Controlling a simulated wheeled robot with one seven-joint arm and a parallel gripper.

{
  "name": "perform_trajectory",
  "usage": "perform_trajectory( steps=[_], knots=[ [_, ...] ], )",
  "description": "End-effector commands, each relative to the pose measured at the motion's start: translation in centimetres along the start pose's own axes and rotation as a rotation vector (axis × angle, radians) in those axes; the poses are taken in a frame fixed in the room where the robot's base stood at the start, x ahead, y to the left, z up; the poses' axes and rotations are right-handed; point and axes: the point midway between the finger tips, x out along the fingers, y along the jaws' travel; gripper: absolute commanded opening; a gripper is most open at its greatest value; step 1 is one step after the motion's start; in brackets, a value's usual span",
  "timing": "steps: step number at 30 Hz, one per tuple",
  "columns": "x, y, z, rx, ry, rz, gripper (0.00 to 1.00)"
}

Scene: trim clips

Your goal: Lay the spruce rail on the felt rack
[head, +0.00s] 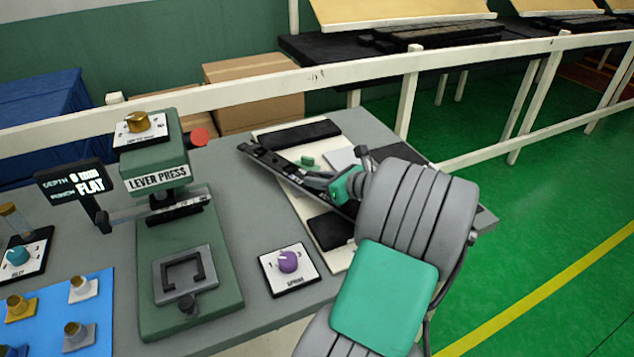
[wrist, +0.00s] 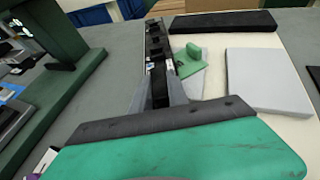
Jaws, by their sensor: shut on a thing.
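A long dark rail (head: 268,159) with small fittings along it is in my gripper (head: 338,186). I take it to be the spruce rail, though little of its own colour shows. In the wrist view the rail (wrist: 156,45) runs away from between the fingers (wrist: 160,92), which are shut on it. A cream board (head: 339,262) bears black felt-like pads, one at its far end (head: 300,134) and one at its near end (head: 328,229); this looks like the felt rack. The rail slants over the board's left side. I cannot tell whether it touches the board.
A small green block (wrist: 193,51) and a grey plate (wrist: 268,80) sit on the board. The green lever press (head: 160,250) stands to the left. A purple dial (head: 288,262) is at the front. A white railing (head: 360,77) runs behind the bench.

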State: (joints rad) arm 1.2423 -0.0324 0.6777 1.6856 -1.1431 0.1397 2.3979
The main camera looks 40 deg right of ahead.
Motion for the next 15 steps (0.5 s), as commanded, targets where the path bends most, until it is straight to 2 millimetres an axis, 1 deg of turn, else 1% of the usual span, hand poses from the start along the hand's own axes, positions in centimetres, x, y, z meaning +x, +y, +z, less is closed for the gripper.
perform_trajectory(
  steps=[1,2,11,12,15],
  knots=[
    [0.25,-0.02,-0.51,-0.001,-0.002,0.0,0.0],
    [0.28,-0.04,-0.58,-0.003,-0.002,-0.001,0.0],
    [0.32,-0.04,-0.69,-0.003,-0.003,-0.001,0.0],
    [0.37,-0.03,-0.82,-0.002,-0.002,-0.002,0.21],
    [0.37,-0.03,-0.83,-0.003,-0.002,-0.002,0.3]
  ],
)
